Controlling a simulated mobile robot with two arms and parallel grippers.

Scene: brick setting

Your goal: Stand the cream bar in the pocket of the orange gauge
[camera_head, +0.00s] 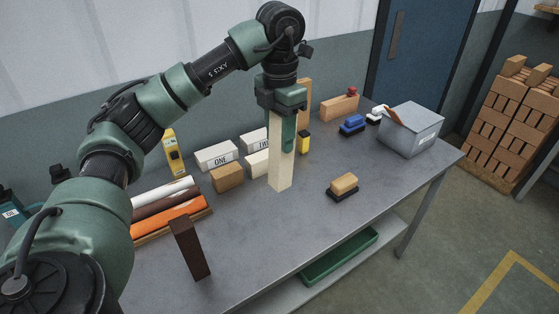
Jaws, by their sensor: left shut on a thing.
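My left gripper (281,118) points down over the middle of the grey table and is shut on the cream bar (281,168). The bar hangs upright below the fingers. Its lower end is close to the table top; I cannot tell whether it touches. No orange gauge with a pocket can be made out for sure. A tan-orange upright block (305,92) stands behind the gripper, partly hidden by it. An orange bar (172,228) lies in a rack at the left. My right gripper is not in view.
A dark brown bar (190,248) stands at the front left. White blocks (216,155), a brown block (227,178) and a yellow object (304,142) are near the cream bar. A tan-topped brush (343,185) lies to its right. A grey box (411,132) stands at the right end.

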